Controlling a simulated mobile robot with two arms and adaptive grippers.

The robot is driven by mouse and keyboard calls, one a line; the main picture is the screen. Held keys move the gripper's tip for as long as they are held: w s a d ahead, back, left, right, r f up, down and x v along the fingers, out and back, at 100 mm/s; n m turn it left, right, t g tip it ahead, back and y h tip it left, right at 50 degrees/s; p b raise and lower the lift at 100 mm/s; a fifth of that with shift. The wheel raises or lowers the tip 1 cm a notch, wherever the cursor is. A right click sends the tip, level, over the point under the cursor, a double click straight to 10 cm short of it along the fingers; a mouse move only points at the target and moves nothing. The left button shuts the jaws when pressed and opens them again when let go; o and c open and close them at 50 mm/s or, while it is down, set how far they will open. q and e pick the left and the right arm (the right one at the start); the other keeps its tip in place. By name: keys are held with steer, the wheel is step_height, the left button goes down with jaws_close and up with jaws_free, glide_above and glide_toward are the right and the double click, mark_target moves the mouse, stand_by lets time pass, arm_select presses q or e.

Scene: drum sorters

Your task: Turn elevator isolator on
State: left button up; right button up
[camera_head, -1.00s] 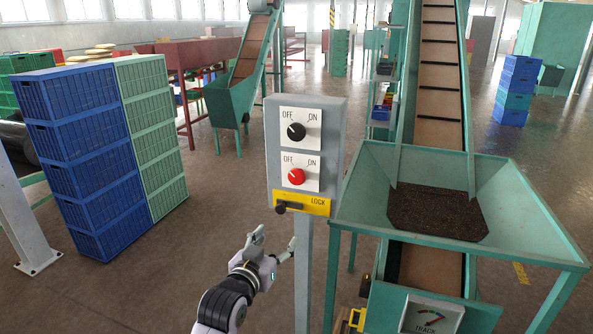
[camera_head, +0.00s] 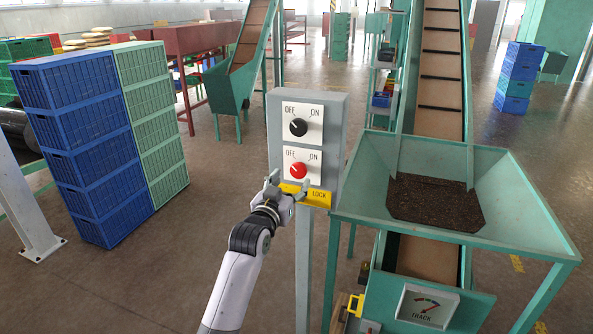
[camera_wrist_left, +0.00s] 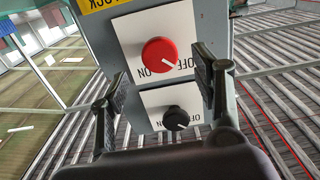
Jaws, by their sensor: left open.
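A grey control box (camera_head: 333,135) on a post carries two rotary switches. The upper one has a black knob (camera_head: 298,127) and the lower one a red knob (camera_head: 297,171), each between OFF and ON. Both pointers lean towards OFF. The left wrist view shows the red knob (camera_wrist_left: 159,55) and black knob (camera_wrist_left: 176,119) upside down. My left gripper (camera_head: 286,186) is open just below and in front of the red knob, with its fingers apart and empty. It partly hides the yellow LOCK plate (camera_head: 318,197). I see no text naming the isolator. My right gripper is out of view.
A green hopper (camera_head: 520,205) with dark grains stands right of the box, below an inclined conveyor (camera_head: 440,70). A TRACK dial (camera_head: 427,306) sits beneath it. Stacked blue crates (camera_head: 80,140) and green crates (camera_head: 152,120) stand at left. Open floor lies between crates and post.

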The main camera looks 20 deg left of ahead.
mark_target(297, 172)
arm_select(q)
steer(key=shift+w+d+p, duration=0.15)
steer(key=shift+w+p, duration=0.3)
steer(key=shift+w, duration=2.2)
steer(key=shift+c, duration=0.7)
steer(key=c, duration=1)
